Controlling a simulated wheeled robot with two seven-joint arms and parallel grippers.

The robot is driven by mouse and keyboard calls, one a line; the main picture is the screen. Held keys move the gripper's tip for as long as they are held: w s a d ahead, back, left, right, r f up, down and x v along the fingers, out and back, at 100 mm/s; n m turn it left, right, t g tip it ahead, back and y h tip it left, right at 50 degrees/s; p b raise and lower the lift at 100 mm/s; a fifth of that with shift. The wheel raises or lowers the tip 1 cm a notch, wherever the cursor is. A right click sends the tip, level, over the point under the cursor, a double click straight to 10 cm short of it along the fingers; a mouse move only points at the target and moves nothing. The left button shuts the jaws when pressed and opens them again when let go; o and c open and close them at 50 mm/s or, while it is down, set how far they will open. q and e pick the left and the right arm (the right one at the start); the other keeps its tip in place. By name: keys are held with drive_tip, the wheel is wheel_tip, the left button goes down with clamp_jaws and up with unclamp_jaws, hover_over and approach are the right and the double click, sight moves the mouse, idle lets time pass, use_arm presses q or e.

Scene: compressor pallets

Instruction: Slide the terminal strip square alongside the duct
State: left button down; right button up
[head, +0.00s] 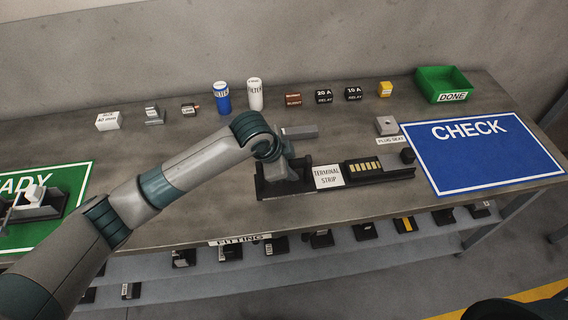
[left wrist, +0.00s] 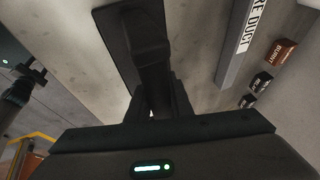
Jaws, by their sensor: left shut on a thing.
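The terminal strip (head: 375,177) is a long dark bar with a white label and a row of pale yellow contacts, lying on the bench left of the blue mat. My left gripper (head: 284,172) is at its left end; the arm hides part of it. In the left wrist view the fingers (left wrist: 160,104) are shut on a dark upright post (left wrist: 147,50) on a dark plate. The grey wire duct (head: 300,131) lies behind the strip, its left part hidden by my arm. It also shows in the left wrist view (left wrist: 236,48), with bare bench between it and the plate.
The blue CHECK mat (head: 483,152) lies right of the strip, with a metal block (head: 386,125) near its left edge. Cans, relays and a green DONE bin (head: 443,84) line the back. The green mat (head: 75,178) is left. A lower shelf (head: 290,268) holds several parts.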

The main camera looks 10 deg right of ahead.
use_arm(q)
drive_tip(key=shift+a, duration=0.1)
drive_tip(key=shift+w+a+r+p, duration=0.15)
drive_tip(key=shift+a+p, duration=0.4)
drive_tip(key=shift+a, duration=0.4)
drive_tip(key=shift+w+a+p, duration=0.2)
drive_tip(key=shift+a+p, duration=0.4)
drive_tip(key=shift+a, duration=0.95)
drive_tip(key=shift+w+a+p, duration=0.15)
drive_tip(key=shift+a+p, duration=0.4)
drive_tip(key=shift+a, duration=1)
drive_tip(key=shift+w+a+f+p, duration=0.2)
drive_tip(key=shift+a+p, duration=0.2)
drive_tip(key=shift+a, duration=1)
drive_tip(key=shift+w+a+f+p, duration=0.15)
drive_tip(key=shift+a+p, duration=0.2)
drive_tip(key=shift+a, duration=1)
drive_tip(key=shift+w+a, duration=0.15)
drive_tip(key=shift+a, duration=1.25)
drive_tip(key=c, duration=1.5)
unclamp_jaws()
